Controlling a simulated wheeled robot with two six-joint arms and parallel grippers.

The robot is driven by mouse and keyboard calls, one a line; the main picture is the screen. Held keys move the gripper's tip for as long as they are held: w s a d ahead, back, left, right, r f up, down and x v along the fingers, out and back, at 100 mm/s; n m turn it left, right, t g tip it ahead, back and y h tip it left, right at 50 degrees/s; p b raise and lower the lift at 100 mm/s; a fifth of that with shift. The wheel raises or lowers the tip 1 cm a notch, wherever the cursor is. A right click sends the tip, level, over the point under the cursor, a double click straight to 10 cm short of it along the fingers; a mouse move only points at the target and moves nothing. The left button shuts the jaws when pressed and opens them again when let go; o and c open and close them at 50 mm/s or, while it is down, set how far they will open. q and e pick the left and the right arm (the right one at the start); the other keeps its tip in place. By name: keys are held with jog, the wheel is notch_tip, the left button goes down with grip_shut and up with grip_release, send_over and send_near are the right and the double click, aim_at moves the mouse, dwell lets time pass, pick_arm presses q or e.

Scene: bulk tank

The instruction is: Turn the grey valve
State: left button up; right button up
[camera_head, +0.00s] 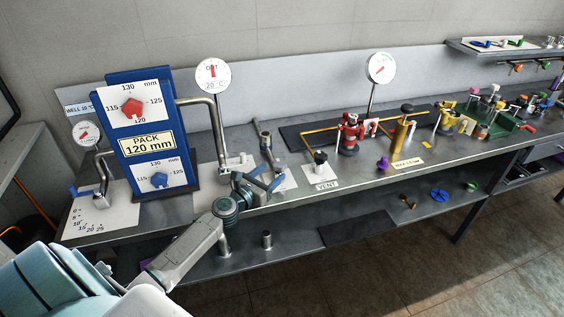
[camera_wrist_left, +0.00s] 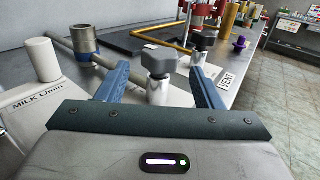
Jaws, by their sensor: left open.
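My left gripper (camera_head: 262,182) reaches over the bench front. In the left wrist view its two blue fingers (camera_wrist_left: 158,88) are spread apart. The grey valve (camera_wrist_left: 159,60) has a lobed grey knob on a pale upright stem. It stands between the fingers, with space showing on both sides of the stem. In the head view the valve is mostly hidden by my gripper, and I cannot make out its knob. My right gripper is in neither view.
A black knob (camera_head: 320,157) stands beside the VENT label (camera_head: 326,184), right of my gripper. A grey pipe fitting (camera_head: 265,140) stands behind it. A blue dial board (camera_head: 156,190) rises to the left. A lower shelf (camera_head: 290,250) runs below the bench (camera_head: 225,205).

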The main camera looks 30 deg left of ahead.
aim_at(282, 164)
pick_arm(q)
jog(key=w, duration=0.6)
jog(key=shift+w+d, duration=0.3)
jog(key=shift+w, duration=0.1)
jog(key=shift+c, duration=0.4)
jog(key=shift+p, duration=0.3)
jog(key=c, duration=0.9)
